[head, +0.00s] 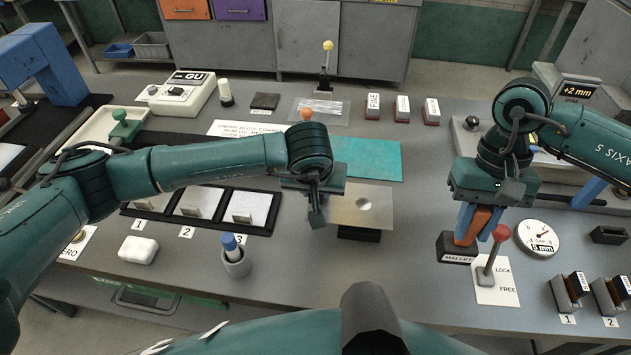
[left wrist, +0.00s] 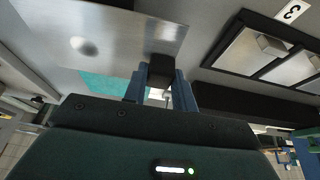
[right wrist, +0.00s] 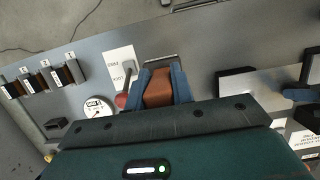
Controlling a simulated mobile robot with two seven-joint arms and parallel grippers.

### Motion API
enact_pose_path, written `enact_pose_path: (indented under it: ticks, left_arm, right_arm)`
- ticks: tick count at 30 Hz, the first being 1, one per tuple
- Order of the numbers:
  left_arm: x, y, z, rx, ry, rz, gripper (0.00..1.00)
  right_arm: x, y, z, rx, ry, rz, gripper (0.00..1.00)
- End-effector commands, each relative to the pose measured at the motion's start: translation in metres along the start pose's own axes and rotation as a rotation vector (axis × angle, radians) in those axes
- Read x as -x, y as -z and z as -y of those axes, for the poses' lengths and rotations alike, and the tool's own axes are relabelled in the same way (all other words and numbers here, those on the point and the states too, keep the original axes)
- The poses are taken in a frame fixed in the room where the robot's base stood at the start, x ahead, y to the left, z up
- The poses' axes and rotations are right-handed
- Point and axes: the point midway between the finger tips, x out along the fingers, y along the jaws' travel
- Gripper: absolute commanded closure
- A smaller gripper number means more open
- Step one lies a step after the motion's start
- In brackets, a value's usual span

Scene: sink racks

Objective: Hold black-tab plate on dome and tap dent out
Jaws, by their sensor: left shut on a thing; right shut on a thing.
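A shiny metal plate (head: 345,213) with a round dent lies level over a black block (head: 358,235); any dome under it is hidden. My left gripper (head: 317,208) is shut on the plate's black tab at its left edge. In the left wrist view the tab (left wrist: 160,68) sits between the blue fingers and the dented plate (left wrist: 120,35) extends left. My right gripper (head: 477,222) is shut on the orange-brown mallet (head: 480,222), at the black holder labelled MALLET (head: 459,248). The mallet also shows between the fingers in the right wrist view (right wrist: 158,88).
A red-knobbed lever (head: 489,258) on a LOCK/FREE card stands close beside the right gripper. A gap gauge (head: 538,238) lies further right. A black tray (head: 262,216) of tabbed plates and a cup with a blue marker (head: 235,260) are left. A turquoise mat (head: 375,158) lies behind.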

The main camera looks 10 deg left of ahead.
Motion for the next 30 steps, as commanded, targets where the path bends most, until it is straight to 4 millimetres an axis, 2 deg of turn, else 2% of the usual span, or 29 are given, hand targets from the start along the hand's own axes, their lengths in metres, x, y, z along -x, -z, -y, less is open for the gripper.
enact_pose_path:
  ticks: [20,23,30]
  left_arm:
    - [-0.003,-0.001,0.000,0.000,-0.001,-0.001,1.00]
    - [-0.003,-0.001,0.000,0.000,-0.001,-0.001,1.00]
    - [-0.003,-0.001,0.000,0.001,-0.001,-0.001,1.00]
  right_arm:
    - [0.001,0.003,0.002,-0.018,0.006,-0.002,1.00]
    - [0.002,0.018,0.008,-0.117,0.034,-0.009,1.00]
    - [0.008,0.076,0.034,-0.549,0.155,-0.011,1.00]
